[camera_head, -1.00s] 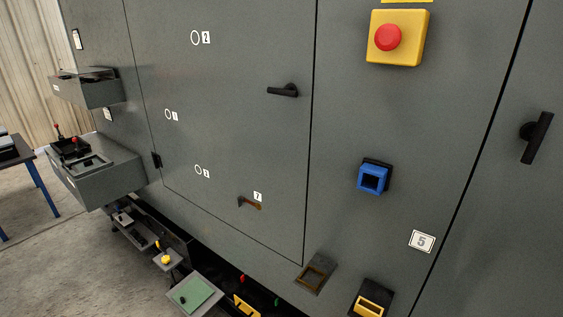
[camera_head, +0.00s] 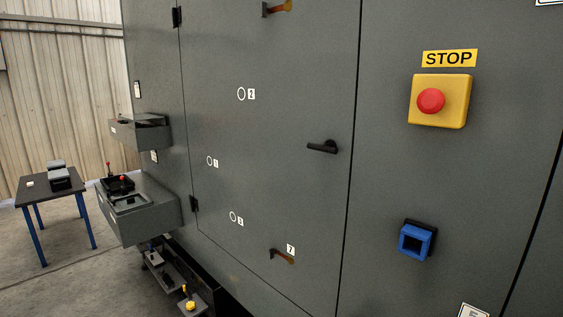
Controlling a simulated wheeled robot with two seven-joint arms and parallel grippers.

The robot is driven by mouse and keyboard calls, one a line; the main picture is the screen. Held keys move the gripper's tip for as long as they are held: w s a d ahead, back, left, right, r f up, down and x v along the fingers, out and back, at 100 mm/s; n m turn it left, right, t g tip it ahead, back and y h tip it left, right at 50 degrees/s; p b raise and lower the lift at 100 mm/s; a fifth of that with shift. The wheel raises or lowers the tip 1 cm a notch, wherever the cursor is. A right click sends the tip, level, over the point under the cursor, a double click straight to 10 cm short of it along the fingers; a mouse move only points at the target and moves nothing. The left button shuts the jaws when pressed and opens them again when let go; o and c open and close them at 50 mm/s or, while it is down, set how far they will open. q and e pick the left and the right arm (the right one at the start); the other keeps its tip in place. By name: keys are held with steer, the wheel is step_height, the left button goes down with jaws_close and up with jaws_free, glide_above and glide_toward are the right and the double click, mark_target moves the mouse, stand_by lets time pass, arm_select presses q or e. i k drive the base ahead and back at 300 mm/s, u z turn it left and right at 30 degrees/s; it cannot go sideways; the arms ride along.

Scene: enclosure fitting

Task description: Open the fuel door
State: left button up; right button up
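A large grey enclosure fills most of the view. I cannot tell for certain which part is the fuel door. A wide grey door panel (camera_head: 285,120) appears closed, with dark seams along its left and right sides. A black lever handle (camera_head: 322,147) lies roughly level near its right seam. A rusty brown handle (camera_head: 281,257) sits low on the panel beside a label reading 7, and a similar orange-brown handle (camera_head: 277,8) is at the top edge. Black hinges (camera_head: 194,204) show at the panel's left seam. Neither of my grippers is in view.
A yellow box with a red stop button (camera_head: 431,101) and a blue square socket (camera_head: 416,240) are on the right panel. Grey boxes (camera_head: 142,215) jut out at the left. A dark table with blue legs (camera_head: 48,187) stands beyond them on open floor.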

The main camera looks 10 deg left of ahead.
mark_target(327, 147)
steer(key=u, duration=2.35)
steer(key=i, duration=2.45)
steer(key=z, duration=2.9)
